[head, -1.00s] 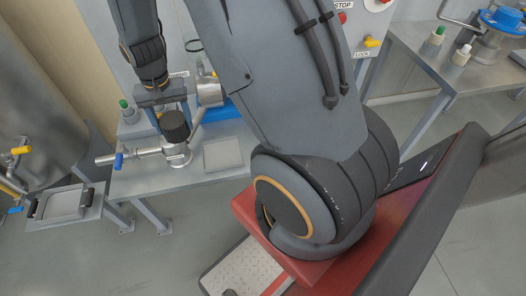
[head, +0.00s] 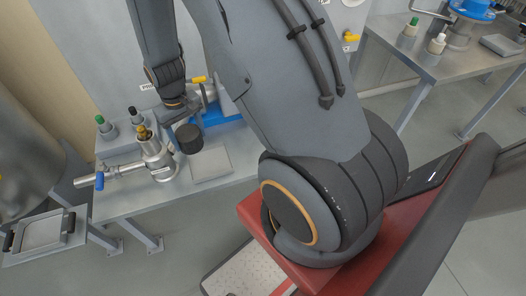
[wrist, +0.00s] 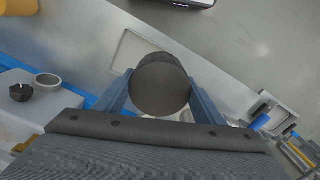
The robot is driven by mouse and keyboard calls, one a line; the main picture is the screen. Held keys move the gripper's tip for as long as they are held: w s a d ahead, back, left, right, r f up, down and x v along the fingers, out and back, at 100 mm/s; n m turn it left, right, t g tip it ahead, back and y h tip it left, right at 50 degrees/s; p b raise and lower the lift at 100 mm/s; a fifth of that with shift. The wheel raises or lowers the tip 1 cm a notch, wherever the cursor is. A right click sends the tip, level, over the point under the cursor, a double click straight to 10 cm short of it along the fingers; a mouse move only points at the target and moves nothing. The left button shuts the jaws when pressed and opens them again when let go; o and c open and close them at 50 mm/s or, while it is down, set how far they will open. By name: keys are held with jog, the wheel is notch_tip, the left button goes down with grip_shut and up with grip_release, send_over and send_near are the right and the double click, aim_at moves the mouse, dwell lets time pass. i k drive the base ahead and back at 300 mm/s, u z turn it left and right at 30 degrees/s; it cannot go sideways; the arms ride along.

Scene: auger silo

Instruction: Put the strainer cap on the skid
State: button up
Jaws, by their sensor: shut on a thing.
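The strainer cap (head: 189,138) is a dark, short cylinder. My gripper (head: 183,122) is shut on it and holds it beside the strainer body, just to the right. In the wrist view the cap (wrist: 160,86) sits between the two blue-grey fingers of my gripper (wrist: 160,98). The metal strainer body (head: 160,160) has an uncovered top, where a brass-coloured piece (head: 143,132) shows. I cannot tell which part is the skid.
Green-capped (head: 105,127) and black-capped (head: 134,118) bottles stand behind the strainer. A pipe with a blue handle (head: 99,181) extends left. A blue base (head: 222,113) lies behind the cap. A black-handled tray (head: 42,232) stands at lower left.

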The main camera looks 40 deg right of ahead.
aim_at(253, 153)
jog(key=z, duration=2.35)
jog(key=k, duration=0.7)
jog(key=u, duration=1.15)
jog(key=i, duration=0.5)
jog(key=z, duration=0.1)
